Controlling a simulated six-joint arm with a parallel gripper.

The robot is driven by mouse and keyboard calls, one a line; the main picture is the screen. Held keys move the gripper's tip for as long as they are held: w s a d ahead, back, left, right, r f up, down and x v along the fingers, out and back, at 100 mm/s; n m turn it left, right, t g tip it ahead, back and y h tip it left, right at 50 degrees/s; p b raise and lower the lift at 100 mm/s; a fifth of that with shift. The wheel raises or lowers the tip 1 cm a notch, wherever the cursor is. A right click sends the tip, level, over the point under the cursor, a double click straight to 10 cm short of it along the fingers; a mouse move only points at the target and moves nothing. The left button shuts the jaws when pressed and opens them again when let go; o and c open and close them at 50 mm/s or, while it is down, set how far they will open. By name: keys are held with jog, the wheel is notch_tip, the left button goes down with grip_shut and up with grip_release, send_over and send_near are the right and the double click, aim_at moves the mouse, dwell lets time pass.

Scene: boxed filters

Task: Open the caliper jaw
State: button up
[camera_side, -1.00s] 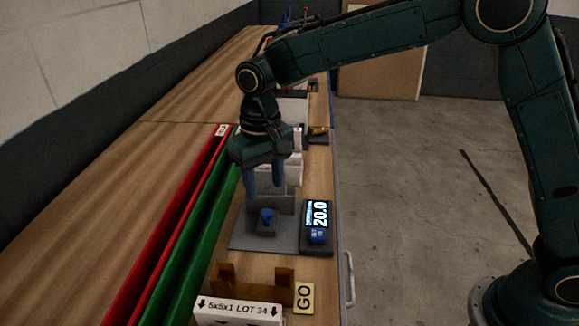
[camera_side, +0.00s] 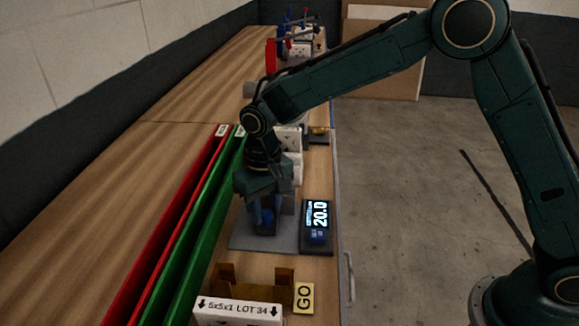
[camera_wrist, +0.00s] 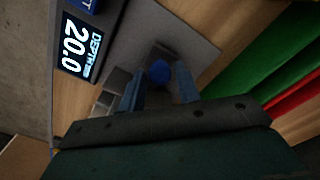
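The caliper sits on a grey plate (camera_side: 240,242) on the bench, with a blue knob (camera_wrist: 160,71) on its jaw block. The knob also shows in the side view (camera_side: 266,216), partly behind the fingers. My gripper (camera_side: 264,222) points down over it. In the wrist view the two blue fingers (camera_wrist: 160,92) stand apart on either side of the knob, with gaps visible, so the gripper is open. The depth display (camera_side: 318,217) beside the plate reads 20.0, and it shows in the wrist view too (camera_wrist: 77,48).
A green rail (camera_side: 200,230) and a red rail (camera_side: 160,225) run along the left. A white box marked 5x5x1 LOT 34 (camera_side: 238,313) and a yellow GO tag (camera_side: 304,298) are at the front. Pale blocks (camera_side: 290,140) stand behind my gripper.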

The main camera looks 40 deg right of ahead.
grip_shut()
jog(key=shift+s+a, duration=1.1)
jog(key=shift+o, duration=1.9)
grip_release()
jog(key=shift+r, duration=0.1)
notch_tip(320, 180, up, 14)
jog(key=shift+f, duration=0.2)
